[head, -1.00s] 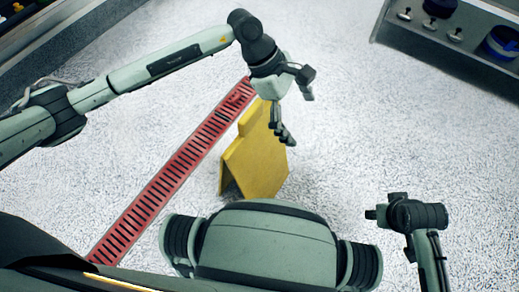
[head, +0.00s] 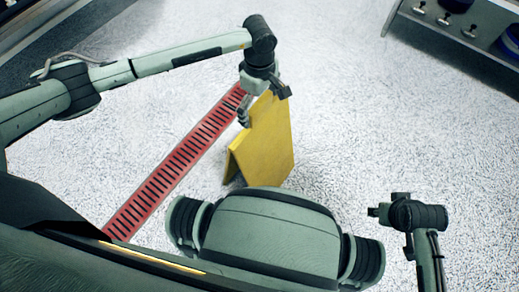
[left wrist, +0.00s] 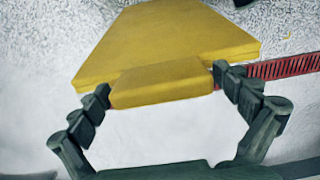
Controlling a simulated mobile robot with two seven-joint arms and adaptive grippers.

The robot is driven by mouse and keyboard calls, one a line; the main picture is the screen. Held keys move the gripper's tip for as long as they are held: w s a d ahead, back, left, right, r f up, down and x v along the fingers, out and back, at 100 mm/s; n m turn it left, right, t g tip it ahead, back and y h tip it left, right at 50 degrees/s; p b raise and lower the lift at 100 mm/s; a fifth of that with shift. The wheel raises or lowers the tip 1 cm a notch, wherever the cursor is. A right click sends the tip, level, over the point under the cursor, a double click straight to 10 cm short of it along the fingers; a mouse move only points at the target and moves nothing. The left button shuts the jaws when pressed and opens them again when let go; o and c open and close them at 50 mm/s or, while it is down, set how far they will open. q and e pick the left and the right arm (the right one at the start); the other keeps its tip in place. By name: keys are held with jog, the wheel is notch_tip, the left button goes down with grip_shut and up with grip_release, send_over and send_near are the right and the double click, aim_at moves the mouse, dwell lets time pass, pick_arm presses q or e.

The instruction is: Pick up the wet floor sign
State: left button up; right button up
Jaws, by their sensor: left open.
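The yellow wet floor sign (head: 268,150) stands upright like a tent on the floor, near the middle of the head view. My left gripper (head: 265,106) is open at the sign's top edge, with fingers on both sides of it. In the left wrist view the sign (left wrist: 170,45) fills the upper middle.
A red slotted floor grating (head: 175,170) runs diagonally just left of the sign. A grey bench with knobs (head: 450,25) stands at the upper right. The speckled pale floor (head: 350,120) between the sign and the bench is clear.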

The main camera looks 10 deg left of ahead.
pick_arm(q)
jog(key=c, duration=1.7)
jog(key=shift+r, duration=0.1)
jog(key=shift+w+r, duration=0.1)
